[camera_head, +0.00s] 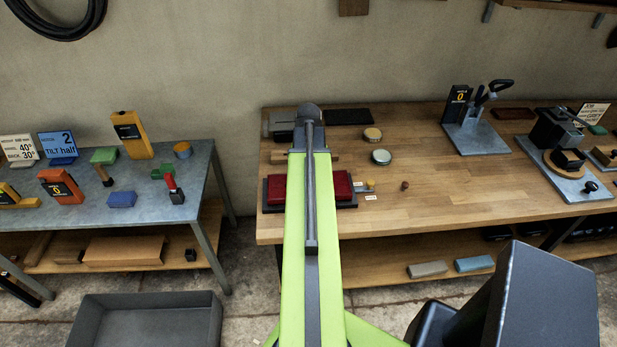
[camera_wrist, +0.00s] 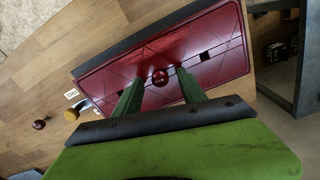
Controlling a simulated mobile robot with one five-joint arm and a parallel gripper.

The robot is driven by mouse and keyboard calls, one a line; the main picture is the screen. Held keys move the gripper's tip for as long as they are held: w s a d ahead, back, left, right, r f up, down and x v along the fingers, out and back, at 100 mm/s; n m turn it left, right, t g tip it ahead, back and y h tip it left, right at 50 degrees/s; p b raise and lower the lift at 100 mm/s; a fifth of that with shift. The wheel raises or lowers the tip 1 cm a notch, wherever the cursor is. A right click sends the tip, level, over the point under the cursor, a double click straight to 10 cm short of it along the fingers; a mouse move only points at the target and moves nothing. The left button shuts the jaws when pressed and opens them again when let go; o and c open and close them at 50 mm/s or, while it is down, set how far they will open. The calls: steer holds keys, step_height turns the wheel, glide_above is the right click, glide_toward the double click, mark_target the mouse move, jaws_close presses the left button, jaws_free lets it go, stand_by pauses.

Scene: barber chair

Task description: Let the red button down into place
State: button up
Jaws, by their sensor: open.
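A round dark-red button (camera_wrist: 160,77) shows at the middle of a red tufted pad (camera_wrist: 215,45) in the wrist view. The pad has crossing seams and small dark square holes to the left and right of the button. My gripper (camera_wrist: 161,75) is open, with one green finger on each side of the button and small gaps beside it. I cannot tell whether the button is fully seated. In the head view the red pad (camera_head: 341,186) lies on a dark base on the wooden bench; my arm hides its middle and the button.
A yellow-topped lever (camera_head: 370,184) and a small brown knob (camera_head: 405,185) are right of the pad, by small labels. A clamp fixture (camera_head: 475,122) is farther right; bare wood lies between.

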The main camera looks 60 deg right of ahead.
steer(key=shift+r, duration=0.1)
step_height(320, 180, up, 17)
steer(key=p, duration=1.7)
steer(key=w+a+f+n+b, duration=0.3)
steer(key=w+a+f, duration=0.1)
steer(key=w+a, duration=0.55)
steer(key=w+a+f+n+b, duration=0.3)
steer(key=w+a+b, duration=0.1)
steer(key=w+a, duration=0.6)
steer(key=w+a+f+n+b, duration=0.1)
steer(key=a+f+n+b, duration=0.2)
steer(key=a, duration=1.2)
steer(key=w+a+f+n+b, duration=0.1)
steer(key=a+f+n+b, duration=0.1)
steer(key=a, duration=1.4)
steer(key=shift+f+n+b, duration=0.4)
steer(key=shift+f+n, duration=0.1)
steer(key=shift+n, duration=0.7)
